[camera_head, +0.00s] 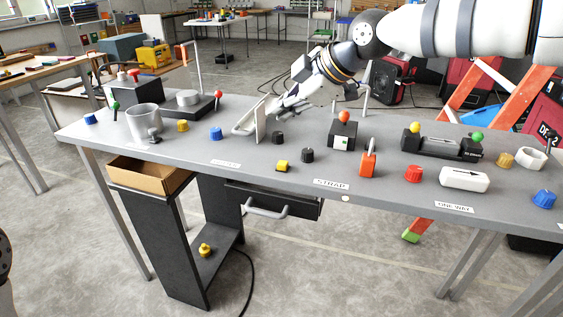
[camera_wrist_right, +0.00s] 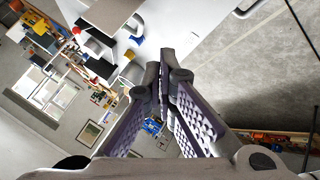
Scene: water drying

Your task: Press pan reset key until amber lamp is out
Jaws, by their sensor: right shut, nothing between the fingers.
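My right gripper (camera_head: 285,108) comes in from the upper right over the table, beside a white upright plate with a grey handle (camera_head: 260,122). Its fingers are shut and empty; in the right wrist view the fingertips (camera_wrist_right: 164,78) meet. A dark device with a round grey pan (camera_head: 188,97) and a red ball on a stem stands at the back left. A black box with a red top (camera_head: 133,88) stands left of it. I cannot tell which part is the reset key, and no lit amber lamp is clear. My left gripper does not show.
Several coloured knobs, a black box with a red ball (camera_head: 342,131), an orange piece (camera_head: 368,158) and a black fixture with yellow and green balls (camera_head: 441,145) spread rightward. A drawer (camera_head: 275,203) hangs below the front edge.

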